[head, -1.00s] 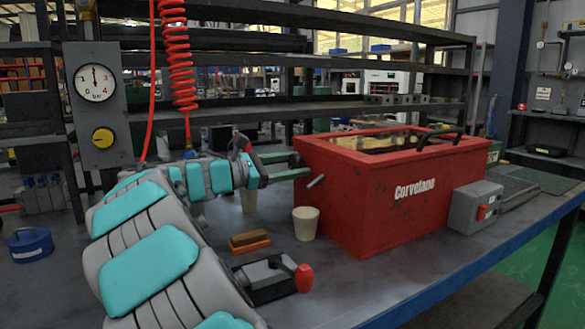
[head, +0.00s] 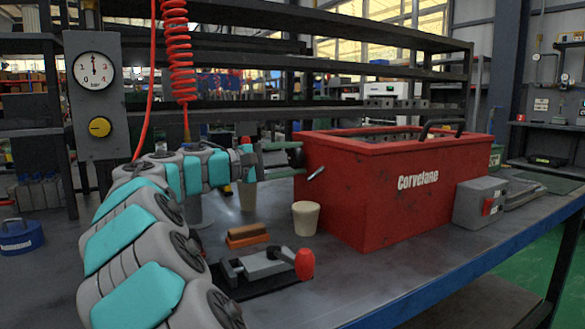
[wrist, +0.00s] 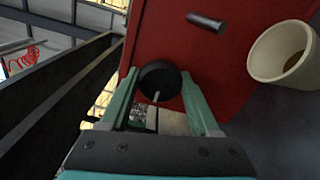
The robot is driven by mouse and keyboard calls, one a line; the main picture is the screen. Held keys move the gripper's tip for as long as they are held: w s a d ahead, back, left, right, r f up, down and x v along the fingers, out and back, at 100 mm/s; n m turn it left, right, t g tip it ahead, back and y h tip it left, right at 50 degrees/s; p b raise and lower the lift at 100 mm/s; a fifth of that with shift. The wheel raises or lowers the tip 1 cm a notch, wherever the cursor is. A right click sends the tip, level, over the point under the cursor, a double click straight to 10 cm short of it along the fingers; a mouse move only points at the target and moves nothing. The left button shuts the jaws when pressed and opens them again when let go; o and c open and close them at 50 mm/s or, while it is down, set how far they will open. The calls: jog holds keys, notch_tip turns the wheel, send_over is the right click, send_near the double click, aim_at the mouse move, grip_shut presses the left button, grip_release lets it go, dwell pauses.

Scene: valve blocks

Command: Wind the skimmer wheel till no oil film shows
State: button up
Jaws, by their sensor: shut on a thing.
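The red tank (head: 400,185) marked "Corvelane" stands on the bench. In the wrist view, the round black skimmer wheel (wrist: 160,82), with a small pale pin, is on the tank's red side (wrist: 215,55). My gripper (wrist: 160,88) is shut on this wheel, one green finger on each side. Only a narrow strip of the tank's inside shows over the rim. It looks dark and grey, and I see no yellow film in that strip.
A short metal rod (head: 316,173) juts from the tank near my gripper. A beige cup (head: 306,218), an orange-brown brush (head: 247,236) and a red-handled clamp (head: 268,268) stand in front. A grey switch box (head: 479,204) is at the right.

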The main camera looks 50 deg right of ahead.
jog(key=shift+f+m+b, duration=0.1)
jog(key=shift+m+b, duration=0.4)
jog(key=shift+m, duration=0.4)
jog(key=o, duration=1.3)
jog(key=shift+o, duration=0.2)
jog(key=v, duration=0.7)
jog(key=shift+a, duration=0.35)
